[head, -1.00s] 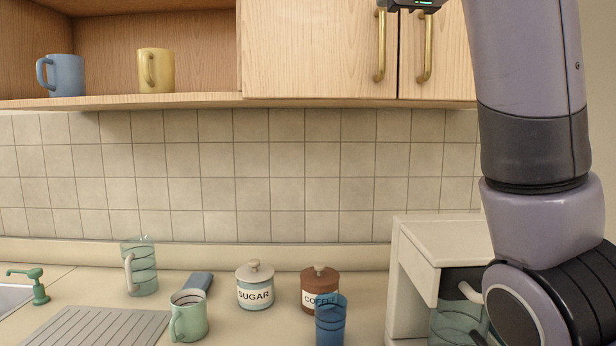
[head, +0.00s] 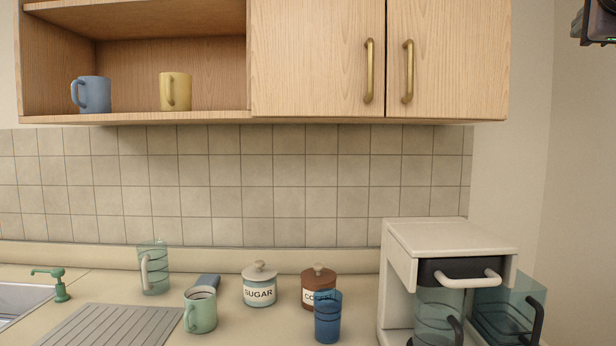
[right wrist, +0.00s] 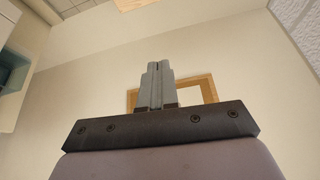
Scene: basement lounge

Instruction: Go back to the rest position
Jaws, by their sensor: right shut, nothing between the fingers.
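My right gripper (right wrist: 157,85) is shut and empty in the right wrist view. It points toward a bare beige wall, with the ceiling in sight. In the head view only a dark piece of my right arm's end (head: 596,22) shows at the top right corner, clear of the cupboard. My left gripper is not in view.
The wall cupboard (head: 320,55) has two shut doors. A blue mug (head: 95,95) and a yellow mug (head: 180,92) stand on its open shelf. On the counter are a green mug (head: 201,312), a sugar jar (head: 260,288), a blue cup (head: 327,318) and a white coffee machine (head: 450,237).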

